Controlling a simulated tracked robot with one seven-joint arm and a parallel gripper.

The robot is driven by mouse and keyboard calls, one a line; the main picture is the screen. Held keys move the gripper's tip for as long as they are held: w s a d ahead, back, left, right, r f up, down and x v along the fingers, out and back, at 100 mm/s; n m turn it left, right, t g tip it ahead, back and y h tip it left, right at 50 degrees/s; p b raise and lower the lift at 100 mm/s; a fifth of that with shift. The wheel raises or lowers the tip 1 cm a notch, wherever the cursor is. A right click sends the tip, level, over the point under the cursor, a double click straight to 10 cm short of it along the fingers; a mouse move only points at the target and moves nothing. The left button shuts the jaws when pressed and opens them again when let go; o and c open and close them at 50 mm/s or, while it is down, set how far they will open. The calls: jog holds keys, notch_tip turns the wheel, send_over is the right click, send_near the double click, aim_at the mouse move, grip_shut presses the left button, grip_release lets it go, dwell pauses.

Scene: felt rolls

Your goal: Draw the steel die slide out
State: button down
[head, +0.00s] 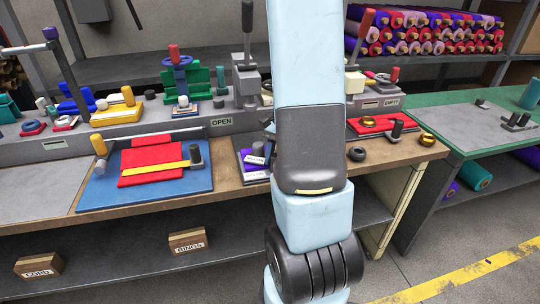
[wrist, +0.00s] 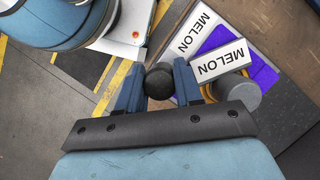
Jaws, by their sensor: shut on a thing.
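My gripper (wrist: 158,84) is shut on a round black knob (wrist: 160,70), with one blue finger on each side of it in the wrist view. What the knob is fixed to is hidden below it, so I cannot tell whether it belongs to the steel die slide. I cannot make out the steel body of the slide in either view. In the head view my own arm covers the gripper and the bench behind it.
Beside the gripper lie white MELON labels (wrist: 222,62) on purple felt and a grey cylinder (wrist: 237,97). In the head view, a blue mat (head: 90,195) with red felt is left of my arm.

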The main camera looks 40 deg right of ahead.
jog(key=shift+s, duration=0.1)
jog(key=c, duration=1)
grip_release()
jog(key=v, duration=1.3)
jog(key=shift+d+r, duration=0.15)
jog(key=shift+r, duration=0.2)
jog(key=s+a+r+n+t+h, duration=0.1)
jog(key=s+a+r+n+t, duration=0.1)
jog(key=s+a+r+n, duration=0.2)
jog(key=s+a+r+n+t+h, duration=0.1)
jog(key=s+a+r+n+t, duration=0.2)
jog(key=a, duration=0.7)
jog(key=s+a+r+n+t+h, duration=0.2)
jog(key=s+a+r+n, duration=0.3)
jog(key=a+n, duration=0.1)
jog(key=shift+a+r+t, duration=0.15)
jog(key=shift+a+t, duration=0.15)
jog(key=shift+a, duration=0.4)
